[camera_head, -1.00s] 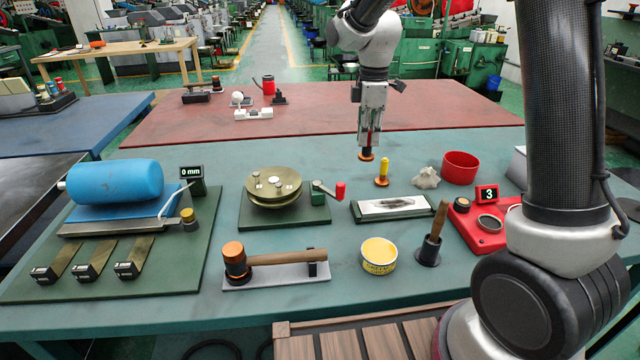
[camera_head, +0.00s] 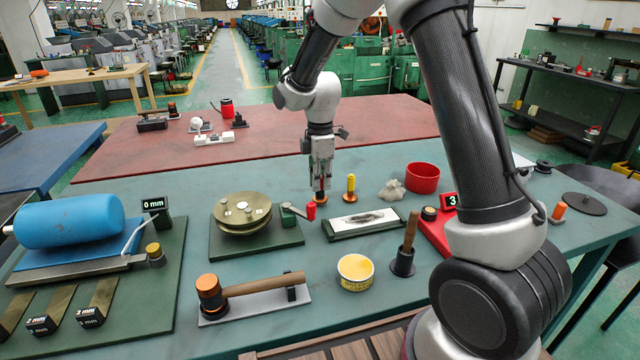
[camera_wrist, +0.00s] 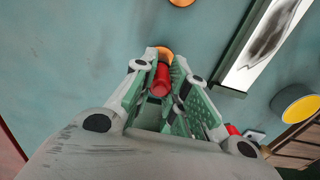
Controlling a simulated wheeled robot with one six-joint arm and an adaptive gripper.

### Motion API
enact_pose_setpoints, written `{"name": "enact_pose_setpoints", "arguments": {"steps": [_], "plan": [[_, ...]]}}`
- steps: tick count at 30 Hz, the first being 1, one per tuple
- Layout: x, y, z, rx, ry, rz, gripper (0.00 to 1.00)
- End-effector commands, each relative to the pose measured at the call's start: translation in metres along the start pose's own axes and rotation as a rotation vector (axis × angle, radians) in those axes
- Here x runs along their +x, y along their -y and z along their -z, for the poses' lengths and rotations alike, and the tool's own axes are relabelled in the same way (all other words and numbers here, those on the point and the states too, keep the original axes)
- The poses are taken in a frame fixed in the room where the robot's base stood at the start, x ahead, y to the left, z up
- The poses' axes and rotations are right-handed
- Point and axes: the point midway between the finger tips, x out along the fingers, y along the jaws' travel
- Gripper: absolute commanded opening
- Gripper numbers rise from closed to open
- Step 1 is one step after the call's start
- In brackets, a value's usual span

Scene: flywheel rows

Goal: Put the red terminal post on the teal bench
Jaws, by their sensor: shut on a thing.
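The red terminal post (camera_wrist: 161,78) is upright between the two fingers of my gripper (camera_wrist: 165,85) in the wrist view. My gripper is shut on it. In the head view my gripper (camera_head: 320,178) points straight down over the teal bench (camera_head: 180,310), and the post's orange base (camera_head: 320,198) shows below the fingertips. The base is at or very near the bench top; I cannot tell whether it touches. A yellow post (camera_head: 350,187) on an orange base stands just right of it.
A turntable with a red-handled crank (camera_head: 311,210) is close at the front left. A whetstone tray (camera_head: 365,222) lies in front right. A grey lump (camera_head: 391,190) and a red cup (camera_head: 423,178) stand farther right. The red table (camera_head: 260,140) is behind the bench.

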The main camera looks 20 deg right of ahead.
Motion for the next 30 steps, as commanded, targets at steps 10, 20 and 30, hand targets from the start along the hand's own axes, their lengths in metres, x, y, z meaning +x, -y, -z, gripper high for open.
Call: {"name": "enact_pose_setpoints", "arguments": {"steps": [10, 20, 30], "plan": [[0.011, 0.000, 0.000, 0.000, 0.000, 0.000, 0.00], [0.013, 0.000, 0.000, 0.000, 0.000, 0.000, 0.36], [-0.002, -0.001, 0.000, 0.000, -0.001, -0.003, 0.36]]}}
